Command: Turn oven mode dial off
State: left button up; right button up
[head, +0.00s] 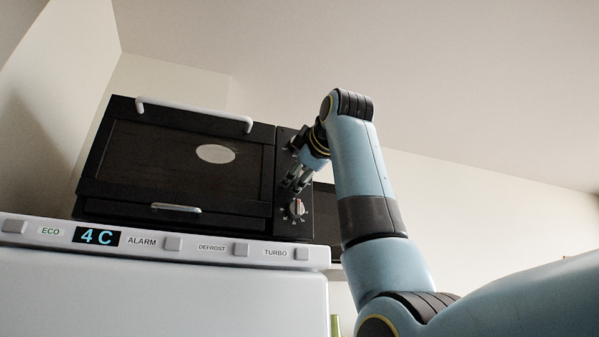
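A dark oven (170,155) with a control panel on its right side stands on a white appliance. Another dial may sit higher on the panel, mostly hidden behind my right gripper. No label shows which dial sets the oven mode. My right gripper (295,182) comes in from the right in front of the panel, its fingers pointing down-left just above the low dial. Whether it touches the panel or a dial, and how far its fingers are apart, is unclear. My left gripper is out of view.
The white appliance (160,290) below has a button strip and a display reading 4 C. White bar handles (195,116) stick out at the oven's top and bottom edges. A dark object (325,215) stands right of the panel, partly behind my arm.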

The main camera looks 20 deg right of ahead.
jog(key=s, duration=1.2)
jog(key=shift+d, duration=0.2)
